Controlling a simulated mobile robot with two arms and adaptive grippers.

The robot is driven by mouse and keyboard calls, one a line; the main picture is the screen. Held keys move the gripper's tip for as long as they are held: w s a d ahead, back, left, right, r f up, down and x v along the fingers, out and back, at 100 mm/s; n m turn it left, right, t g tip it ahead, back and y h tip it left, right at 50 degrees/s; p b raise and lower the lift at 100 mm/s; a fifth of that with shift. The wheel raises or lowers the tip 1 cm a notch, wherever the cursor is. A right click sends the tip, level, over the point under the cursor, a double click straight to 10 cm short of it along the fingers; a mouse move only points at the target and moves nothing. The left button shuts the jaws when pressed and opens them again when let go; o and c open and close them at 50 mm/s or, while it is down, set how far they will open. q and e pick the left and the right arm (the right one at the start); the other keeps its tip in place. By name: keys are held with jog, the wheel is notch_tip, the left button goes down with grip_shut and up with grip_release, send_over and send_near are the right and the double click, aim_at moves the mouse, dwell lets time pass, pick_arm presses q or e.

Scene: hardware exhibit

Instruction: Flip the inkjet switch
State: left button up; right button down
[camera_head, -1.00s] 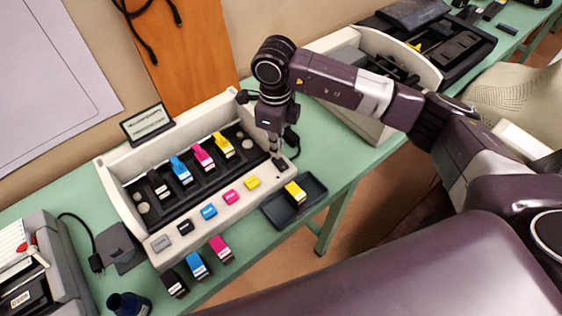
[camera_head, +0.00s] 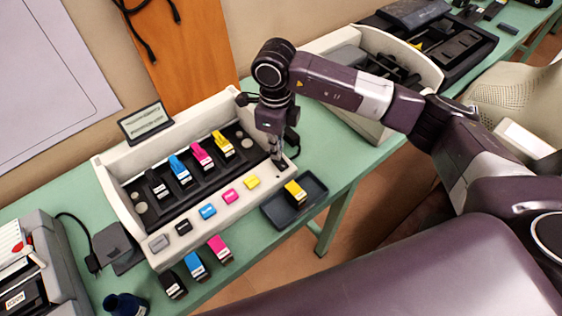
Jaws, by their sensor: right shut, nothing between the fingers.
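The inkjet exhibit is a cream printer housing (camera_head: 110,192) with a dark carriage tray holding black, blue, magenta and yellow cartridges. A row of coloured buttons and a grey one (camera_head: 159,243) runs along its front edge. My right gripper (camera_head: 277,160) is shut and empty, pointing down at the right end of the housing. Its tips are at or just above the front right corner; contact cannot be told. The switch itself cannot be made out; a small dark spot shows on the corner just below the tips. My left gripper is not in view.
A dark tray (camera_head: 271,210) with a yellow cartridge (camera_head: 295,193) lies just right of the housing. Loose black, blue and magenta cartridges (camera_head: 196,266) lie in front. A small display sign (camera_head: 146,123) stands behind. Another opened machine (camera_head: 335,40) is at the back right.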

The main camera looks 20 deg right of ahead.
jog(key=shift+f+b, duration=0.45)
jog(key=shift+f, duration=0.1)
jog(key=shift+r, duration=0.15)
jog(key=shift+r+p, duration=0.45)
jog(key=shift+r, duration=0.2)
jog(key=shift+r+p, duration=1.3)
jog(key=shift+r, duration=1.45)
jog(key=shift+f, duration=0.1)
